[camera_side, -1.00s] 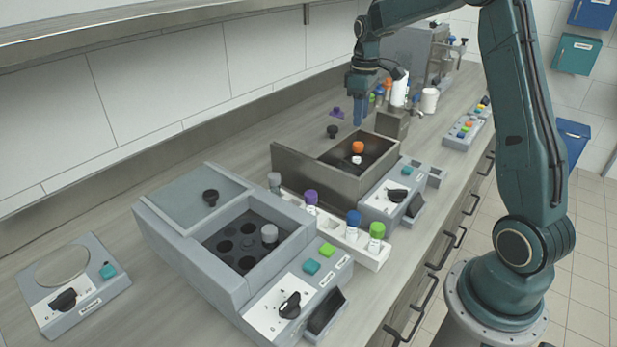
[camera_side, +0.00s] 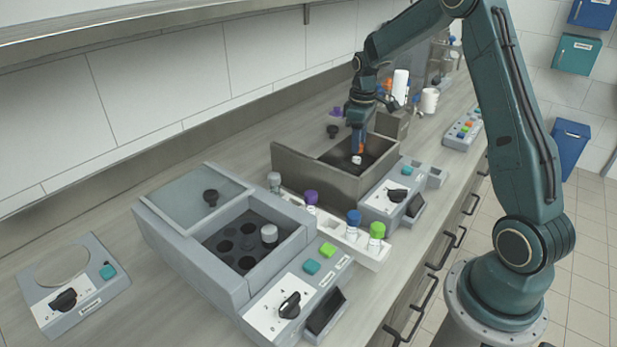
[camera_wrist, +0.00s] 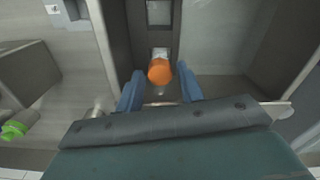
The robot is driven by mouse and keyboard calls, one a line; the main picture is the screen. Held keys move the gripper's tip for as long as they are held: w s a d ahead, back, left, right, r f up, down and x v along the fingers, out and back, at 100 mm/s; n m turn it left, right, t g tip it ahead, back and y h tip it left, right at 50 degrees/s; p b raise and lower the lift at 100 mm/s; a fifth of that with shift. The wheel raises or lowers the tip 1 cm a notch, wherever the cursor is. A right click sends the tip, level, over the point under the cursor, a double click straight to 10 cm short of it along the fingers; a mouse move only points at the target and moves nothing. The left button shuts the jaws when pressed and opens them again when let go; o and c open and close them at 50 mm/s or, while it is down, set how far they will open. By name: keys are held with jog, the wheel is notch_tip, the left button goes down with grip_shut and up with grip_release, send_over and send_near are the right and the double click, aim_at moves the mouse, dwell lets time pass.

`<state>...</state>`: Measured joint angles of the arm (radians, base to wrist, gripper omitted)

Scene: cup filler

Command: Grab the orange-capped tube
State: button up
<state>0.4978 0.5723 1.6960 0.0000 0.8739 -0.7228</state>
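The orange-capped tube stands in the steel-walled bath (camera_side: 300,172); its white body (camera_side: 357,160) shows in the side view, with the orange cap mostly behind my fingers. In the wrist view the orange cap (camera_wrist: 159,71) lies between the tips of my two blue fingers. My gripper (camera_side: 357,145) points down into the bath at the cap. In the wrist view my gripper (camera_wrist: 158,75) has its fingers apart, one on each side of the cap, with a gap visible at the left finger. Contact at the right finger is unclear.
A white rack (camera_side: 372,255) holds purple-, blue- and green-capped tubes in front of the bath. A grey block unit (camera_side: 180,245) with a dark well stands at left. The bath's walls rise close around my gripper.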

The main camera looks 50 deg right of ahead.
jog(key=shift+f, duration=1.25)
jog(key=c, duration=0.7)
jog(key=shift+c, duration=0.2)
jog(key=shift+r, duration=0.1)
notch_tip(320, 180, up, 20)
